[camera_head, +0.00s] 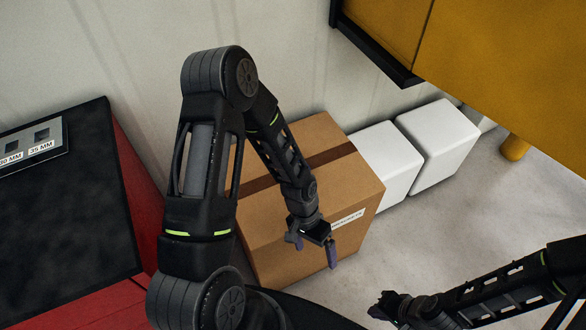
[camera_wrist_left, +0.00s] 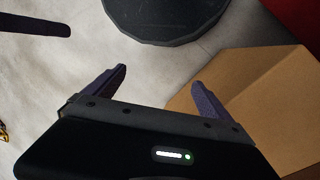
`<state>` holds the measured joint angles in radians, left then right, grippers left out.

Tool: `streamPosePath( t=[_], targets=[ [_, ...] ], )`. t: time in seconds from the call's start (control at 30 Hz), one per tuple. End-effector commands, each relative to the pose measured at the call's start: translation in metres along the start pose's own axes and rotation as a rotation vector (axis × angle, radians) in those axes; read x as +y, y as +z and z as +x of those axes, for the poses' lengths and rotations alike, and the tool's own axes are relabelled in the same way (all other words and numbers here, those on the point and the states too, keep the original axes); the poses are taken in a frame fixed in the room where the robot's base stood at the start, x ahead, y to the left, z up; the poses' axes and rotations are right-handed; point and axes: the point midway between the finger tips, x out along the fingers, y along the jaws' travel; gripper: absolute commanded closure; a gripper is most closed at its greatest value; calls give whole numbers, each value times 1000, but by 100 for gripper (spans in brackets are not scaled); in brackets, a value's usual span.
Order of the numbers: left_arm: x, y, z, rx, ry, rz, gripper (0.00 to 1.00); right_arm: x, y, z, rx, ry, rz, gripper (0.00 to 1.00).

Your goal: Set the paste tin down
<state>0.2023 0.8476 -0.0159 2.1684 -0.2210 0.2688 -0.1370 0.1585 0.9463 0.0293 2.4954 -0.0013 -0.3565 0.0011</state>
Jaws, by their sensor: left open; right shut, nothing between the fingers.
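No paste tin shows in either view. My left gripper (camera_head: 316,251) is open, with nothing between its fingers, in front of the cardboard box (camera_head: 265,235) in the head view. In the left wrist view my left gripper's fingers (camera_wrist_left: 160,82) stand wide apart over bare floor, with the box (camera_wrist_left: 265,105) at the right. My right gripper (camera_head: 380,308) is shut and empty at the lower right of the head view, over the floor.
A red cabinet with a black top (camera_head: 65,200) stands at the left, bearing a plate marked in millimetres (camera_head: 30,145). Two white blocks (camera_head: 436,142) sit beyond the box. A yellow unit (camera_head: 490,60) overhangs at the upper right. Grey floor (camera_head: 480,215) is clear at the right.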

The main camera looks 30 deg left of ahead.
Motion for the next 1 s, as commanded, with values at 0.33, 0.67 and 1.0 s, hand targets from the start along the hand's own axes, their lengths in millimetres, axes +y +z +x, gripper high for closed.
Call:
streamPosePath(
  t=[0.33,0.67,1.0],
  targets=[
    [33,49,120,176,57,-286,5,31,0,77,1,1,-2,100],
    [38,45,132,211,54,-279,5,36,0,92,3,1,-4,100],
    [38,45,131,211,54,-278,21,36,0,91,2,1,-4,100]
  ],
)
